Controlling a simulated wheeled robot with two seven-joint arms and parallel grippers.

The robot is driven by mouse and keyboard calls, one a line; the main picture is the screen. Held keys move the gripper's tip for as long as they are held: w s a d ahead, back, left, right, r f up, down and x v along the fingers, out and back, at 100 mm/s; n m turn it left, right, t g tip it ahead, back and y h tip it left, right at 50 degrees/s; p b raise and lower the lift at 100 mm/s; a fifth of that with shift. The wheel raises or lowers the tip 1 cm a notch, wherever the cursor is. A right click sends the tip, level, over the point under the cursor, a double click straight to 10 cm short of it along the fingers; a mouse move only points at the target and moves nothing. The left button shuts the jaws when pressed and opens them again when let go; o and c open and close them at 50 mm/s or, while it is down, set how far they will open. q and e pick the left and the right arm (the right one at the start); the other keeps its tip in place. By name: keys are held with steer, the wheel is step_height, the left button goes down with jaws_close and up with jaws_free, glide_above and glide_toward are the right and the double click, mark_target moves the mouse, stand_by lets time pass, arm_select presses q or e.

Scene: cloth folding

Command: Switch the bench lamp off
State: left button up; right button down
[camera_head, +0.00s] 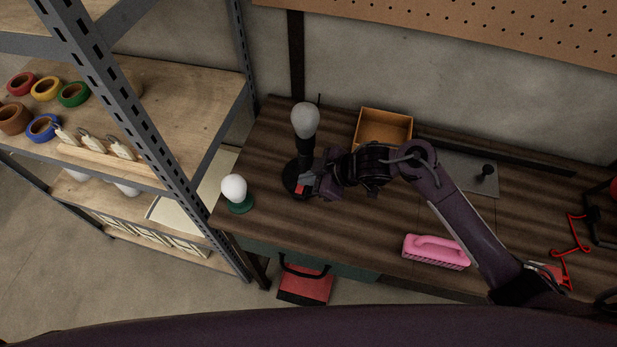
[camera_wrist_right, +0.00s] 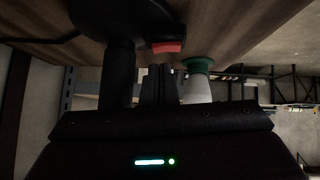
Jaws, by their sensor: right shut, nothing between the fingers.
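The bench lamp stands upright near the left end of the workbench, with a grey bulb (camera_head: 305,120), a dark stem (camera_head: 305,152) and a round black base. The bulb looks dull, with no visible glow. A red switch (camera_head: 300,189) sits on its base, and it also shows in the right wrist view (camera_wrist_right: 168,47). My right gripper (camera_head: 310,188) is shut and empty, its fingertips right beside the switch. In the wrist view the fingers (camera_wrist_right: 159,72) end just below the red switch; I cannot tell whether they touch it. My left gripper is not in view.
A white bulb-shaped object on a green base (camera_head: 238,205) stands left of the lamp, near the bench edge. An open wooden box (camera_head: 383,112) is behind my right arm. A pink brush (camera_head: 436,250) lies near the front edge. A metal shelf (camera_head: 190,100) stands left.

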steer(key=shift+f, duration=0.6)
steer(key=shift+w+d+f, duration=0.1)
steer(key=shift+w+f, duration=0.05)
steer(key=shift+f, duration=0.1)
steer(key=shift+s+a+p, duration=0.2)
steer(key=shift+s+p, duration=0.3)
steer(key=shift+s, duration=0.4)
steer(key=shift+r, duration=0.1)
